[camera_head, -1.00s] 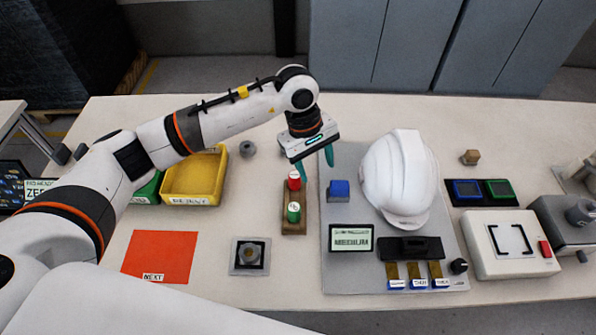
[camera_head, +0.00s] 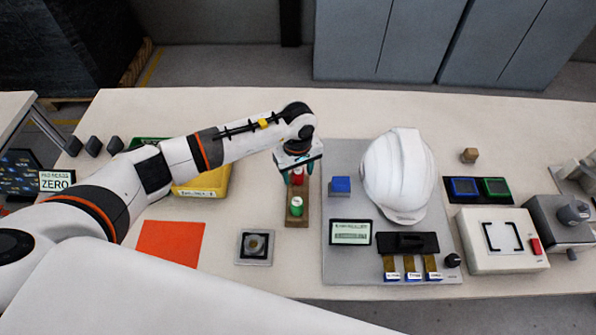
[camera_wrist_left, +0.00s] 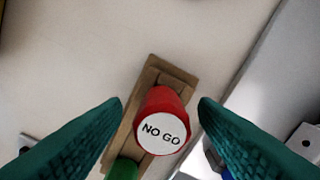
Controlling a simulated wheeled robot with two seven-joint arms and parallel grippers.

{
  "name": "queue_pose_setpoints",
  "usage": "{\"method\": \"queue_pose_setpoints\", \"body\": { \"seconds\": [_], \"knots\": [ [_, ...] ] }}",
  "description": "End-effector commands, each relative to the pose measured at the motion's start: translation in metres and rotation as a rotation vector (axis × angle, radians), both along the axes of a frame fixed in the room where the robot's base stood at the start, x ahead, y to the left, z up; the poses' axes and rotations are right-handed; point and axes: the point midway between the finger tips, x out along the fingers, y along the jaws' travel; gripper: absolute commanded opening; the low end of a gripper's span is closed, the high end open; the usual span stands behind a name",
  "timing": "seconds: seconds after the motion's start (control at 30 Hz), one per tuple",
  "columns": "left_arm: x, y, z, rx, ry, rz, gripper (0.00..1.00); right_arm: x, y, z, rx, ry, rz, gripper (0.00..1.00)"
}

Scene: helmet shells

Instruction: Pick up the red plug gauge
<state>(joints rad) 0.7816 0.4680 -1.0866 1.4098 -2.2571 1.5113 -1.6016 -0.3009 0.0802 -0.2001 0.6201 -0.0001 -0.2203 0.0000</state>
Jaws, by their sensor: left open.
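The red plug gauge (camera_head: 298,178) stands in a small brown wooden holder (camera_head: 297,222), behind the green plug gauge (camera_head: 297,206). In the left wrist view the red gauge (camera_wrist_left: 164,118) shows its white "NO GO" end face. The green gauge (camera_wrist_left: 123,170) is partly cut off at the lower edge there. My left gripper (camera_head: 297,174) is open above the holder. Its two teal fingers stand on either side of the red gauge, with a gap visible on each side in the wrist view (camera_wrist_left: 161,104). My right gripper is not in view.
To the right are a grey panel (camera_head: 340,270) with a blue block (camera_head: 340,186) and a white helmet shell (camera_head: 397,175). A yellow bin (camera_head: 207,184) and a red mat (camera_head: 170,245) lie left. A square fixture (camera_head: 254,247) stands in front.

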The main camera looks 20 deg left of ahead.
Motion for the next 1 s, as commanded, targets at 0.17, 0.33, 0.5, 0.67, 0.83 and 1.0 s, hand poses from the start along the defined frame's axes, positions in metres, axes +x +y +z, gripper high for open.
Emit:
{"method": "queue_pose_setpoints", "body": {
  "seconds": [0.17, 0.33, 0.5, 0.67, 0.83, 1.0],
  "knots": [
    [0.0001, -0.0008, -0.0131, -0.001, -0.001, 0.0, 0.54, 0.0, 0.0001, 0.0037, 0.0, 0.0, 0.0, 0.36],
    [0.0004, -0.0007, -0.0139, -0.002, -0.002, -0.001, 0.54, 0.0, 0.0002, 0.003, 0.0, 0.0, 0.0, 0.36],
    [0.0004, -0.0007, -0.0136, -0.001, -0.001, -0.001, 0.31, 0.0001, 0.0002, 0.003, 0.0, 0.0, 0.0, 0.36],
    [0.0002, -0.0007, -0.0134, -0.001, -0.001, -0.001, 0.12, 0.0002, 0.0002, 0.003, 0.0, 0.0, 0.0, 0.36],
    [0.0004, -0.0007, -0.0132, -0.002, -0.002, -0.001, 0.12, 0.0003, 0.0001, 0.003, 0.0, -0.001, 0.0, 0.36],
    [0.0014, -0.0006, -0.0045, -0.002, -0.003, -0.002, 0.12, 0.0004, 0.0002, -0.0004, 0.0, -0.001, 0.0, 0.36]
  ]
}}
